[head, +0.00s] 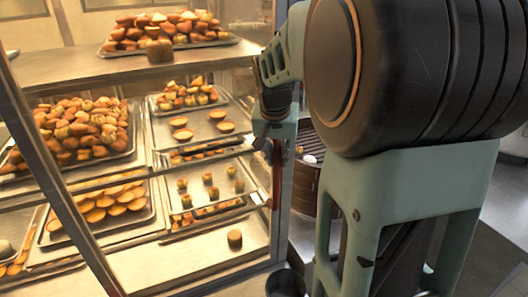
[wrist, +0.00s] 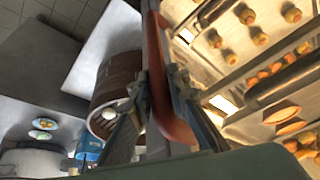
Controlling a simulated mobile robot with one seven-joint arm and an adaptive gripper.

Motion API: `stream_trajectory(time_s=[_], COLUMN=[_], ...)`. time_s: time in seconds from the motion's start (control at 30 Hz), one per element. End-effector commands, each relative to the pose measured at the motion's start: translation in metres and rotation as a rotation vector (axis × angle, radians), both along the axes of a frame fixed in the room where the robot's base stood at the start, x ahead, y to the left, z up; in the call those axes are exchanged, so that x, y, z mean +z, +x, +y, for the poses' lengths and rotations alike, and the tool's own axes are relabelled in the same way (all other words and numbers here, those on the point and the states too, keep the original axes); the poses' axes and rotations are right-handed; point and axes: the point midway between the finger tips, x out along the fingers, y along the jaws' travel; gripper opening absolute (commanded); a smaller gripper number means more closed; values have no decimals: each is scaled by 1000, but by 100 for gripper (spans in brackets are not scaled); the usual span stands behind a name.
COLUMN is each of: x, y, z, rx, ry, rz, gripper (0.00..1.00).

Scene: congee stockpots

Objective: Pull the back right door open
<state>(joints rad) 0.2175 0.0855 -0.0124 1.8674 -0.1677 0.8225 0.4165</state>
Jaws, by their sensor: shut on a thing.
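A glass-fronted display case with pastries fills the left of the head view. A door with a dark frame edge (head: 284,190) stands at the case's right side, and a reddish-brown handle bar (head: 277,178) runs upright along it. My gripper (head: 275,140) is at the upper part of this bar. In the wrist view the bar (wrist: 168,90) runs between the two fingers of my gripper (wrist: 164,95), which are shut on it. I cannot tell from these frames how far the door stands open. The arm hides part of the case's right side.
Trays of pastries (head: 90,135) sit on the shelves behind the glass. A brown pot (wrist: 120,75) and a pale pot (wrist: 32,162) stand outside the case. My arm covers the right half of the head view.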

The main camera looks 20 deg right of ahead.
Motion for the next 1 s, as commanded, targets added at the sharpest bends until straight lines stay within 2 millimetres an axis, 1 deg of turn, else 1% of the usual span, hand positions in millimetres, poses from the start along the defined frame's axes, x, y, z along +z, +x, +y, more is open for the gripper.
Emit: stream_trajectory(time_s=[0.27,0.37,0.47,0.57,0.67,1.0], x=[0,0,-1,-2,-3,-2], y=[0,0,0,-1,-2,-7], z=[2,11,27,51,82,202], rx=[1,4,6,11,13,12], ry=[0,0,1,2,3,2], rz=[-1,-1,-2,-1,-1,0], gripper=[0,0,0,0,0,0])
